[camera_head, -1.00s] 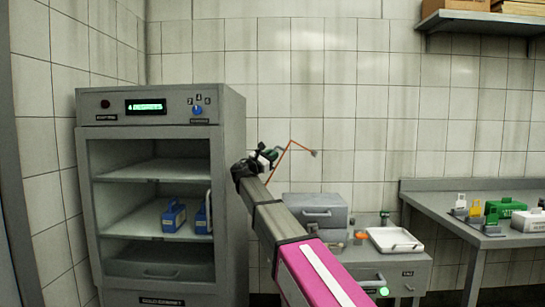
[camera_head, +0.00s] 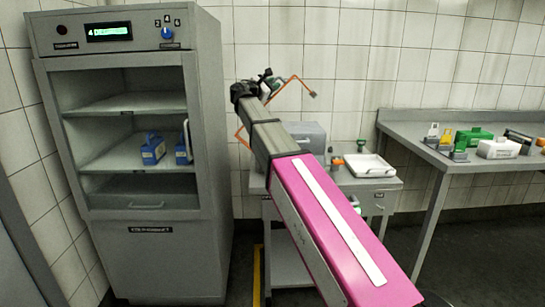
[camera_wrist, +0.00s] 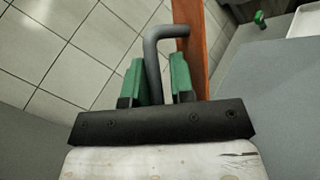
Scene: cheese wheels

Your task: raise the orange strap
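The orange strap (camera_head: 293,79) shows in the head view as a thin bent band behind the end of my arm, with a small grey block at its right tip. Another piece of orange shows left of my arm. In the wrist view the strap (camera_wrist: 194,45) is a broad orange band right of the fingers. A grey bent bar (camera_wrist: 151,60) meets it at the top. My gripper (camera_wrist: 158,85) has green fingers on both sides of this bar and looks shut on it. In the head view my gripper (camera_head: 268,80) is small and partly hidden by my wrist.
A grey cabinet (camera_head: 215,130) with open shelves stands left, holding blue blocks (camera_head: 152,150). A grey box (camera_head: 308,133) and a white tray (camera_head: 369,163) sit on a low bench behind my arm. A grey table (camera_head: 410,130) at right bears several small objects. Floor shows at lower right.

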